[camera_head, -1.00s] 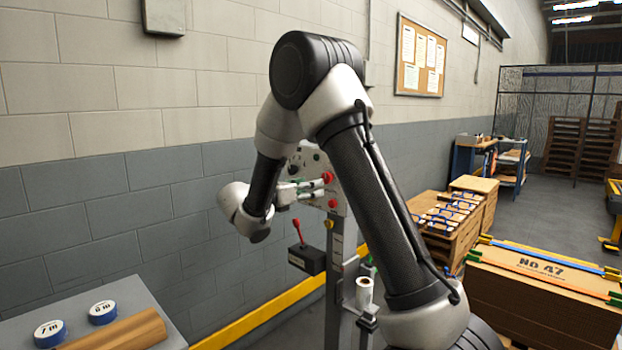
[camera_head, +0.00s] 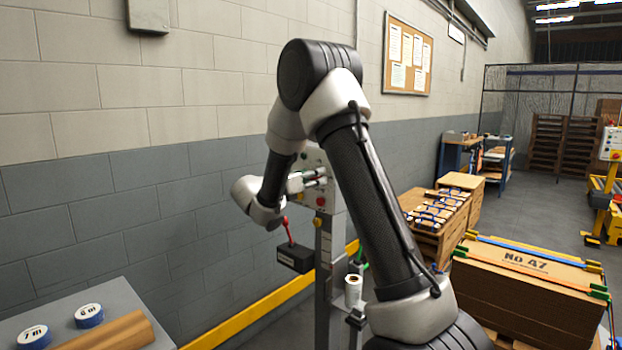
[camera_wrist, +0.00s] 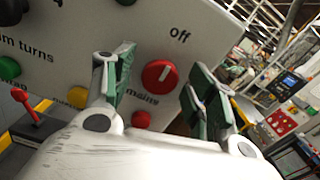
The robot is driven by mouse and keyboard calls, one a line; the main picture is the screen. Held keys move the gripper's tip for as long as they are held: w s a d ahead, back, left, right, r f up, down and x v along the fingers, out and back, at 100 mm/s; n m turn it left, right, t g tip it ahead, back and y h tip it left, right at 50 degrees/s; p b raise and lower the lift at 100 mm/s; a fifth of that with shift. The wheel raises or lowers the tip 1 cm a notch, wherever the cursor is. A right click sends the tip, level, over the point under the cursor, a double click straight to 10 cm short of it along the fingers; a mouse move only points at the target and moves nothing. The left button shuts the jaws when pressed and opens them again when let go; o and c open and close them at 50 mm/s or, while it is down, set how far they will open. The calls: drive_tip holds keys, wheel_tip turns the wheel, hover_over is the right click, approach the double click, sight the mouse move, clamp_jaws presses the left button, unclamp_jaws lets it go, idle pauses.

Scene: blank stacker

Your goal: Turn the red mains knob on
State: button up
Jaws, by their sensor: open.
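The red mains knob (camera_wrist: 160,75) sits on a pale control panel (camera_wrist: 65,55) in the wrist view. Its white pointer line tilts up and right toward the printed word "off"; "mains" is printed below it. My gripper (camera_wrist: 163,63) is open, with one green-padded finger left of the knob and the other right of it. Gaps show between knob and pads; I cannot tell how far the tips are from the panel face. In the head view, my gripper (camera_head: 309,179) is at the panel (camera_head: 335,195), and the arm partly hides the panel.
Other controls crowd the panel: a red button (camera_wrist: 141,119), a yellow one (camera_wrist: 77,97) and a green one (camera_wrist: 37,72). A red-handled lever (camera_head: 289,232) stands on a black box below. A grey table (camera_head: 125,292) is at lower left, strapped cartons (camera_head: 520,300) at right.

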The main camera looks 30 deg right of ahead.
drive_tip(key=c, duration=1)
drive_tip(key=shift+s+f+m, duration=0.1)
drive_tip(key=shift+m, duration=8.9)
drive_tip(key=o, duration=1)
